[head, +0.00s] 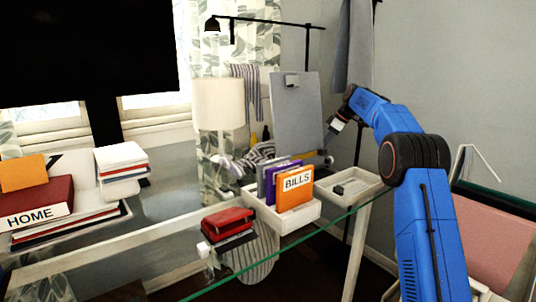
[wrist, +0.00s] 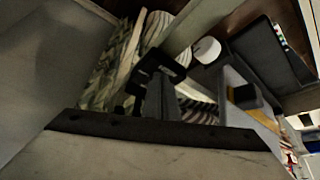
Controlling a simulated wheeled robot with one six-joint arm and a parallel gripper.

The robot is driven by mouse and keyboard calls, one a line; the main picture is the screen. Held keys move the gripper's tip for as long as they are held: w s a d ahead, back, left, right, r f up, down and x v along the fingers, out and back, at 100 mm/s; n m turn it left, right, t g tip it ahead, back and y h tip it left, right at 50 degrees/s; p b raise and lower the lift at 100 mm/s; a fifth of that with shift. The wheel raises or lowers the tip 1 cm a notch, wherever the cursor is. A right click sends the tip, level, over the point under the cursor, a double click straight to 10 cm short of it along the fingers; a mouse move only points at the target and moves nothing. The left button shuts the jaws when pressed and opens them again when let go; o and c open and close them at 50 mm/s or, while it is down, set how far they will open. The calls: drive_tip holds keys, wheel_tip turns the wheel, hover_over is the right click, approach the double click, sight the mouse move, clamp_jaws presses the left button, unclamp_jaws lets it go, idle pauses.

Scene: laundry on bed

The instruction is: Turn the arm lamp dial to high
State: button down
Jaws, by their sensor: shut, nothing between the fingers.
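A black arm lamp (head: 265,21) shows at the top of the head view. Its small shade (head: 212,27) hangs at the left end of a long horizontal arm, which meets a thin upright pole. I cannot make out a dial on it. My gripper (head: 334,128) is at the right of the grey upright board, well below and to the right of the lamp's shade. It is shut and holds nothing. In the wrist view, dark and grey parts crowd the middle, and I cannot pick out the lamp or its dial there.
A grey board (head: 297,105) stands close to my gripper's left. A cream lampshade (head: 218,103) stands at the window. On the glass desk are an orange BILLS folder (head: 295,189), a white tray (head: 365,181), red books (head: 228,219) and a HOME box (head: 38,205).

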drive_tip(key=shift+s+a, duration=0.3)
drive_tip(key=shift+s, duration=0.05)
idle(0.6)
drive_tip(key=shift+s+d, duration=0.25)
wheel_tip(320, 180, up, 6)
idle(0.7)
drive_tip(key=shift+d, duration=0.1)
drive_tip(key=shift+w+d+r, duration=0.2)
drive_tip(key=shift+w, duration=0.5)
drive_tip(key=shift+w+d+r, duration=0.15)
drive_tip(key=shift+w+r, duration=0.05)
drive_tip(key=shift+w, duration=0.5)
drive_tip(key=shift+f, duration=3.4)
drive_tip(key=shift+a, duration=0.15)
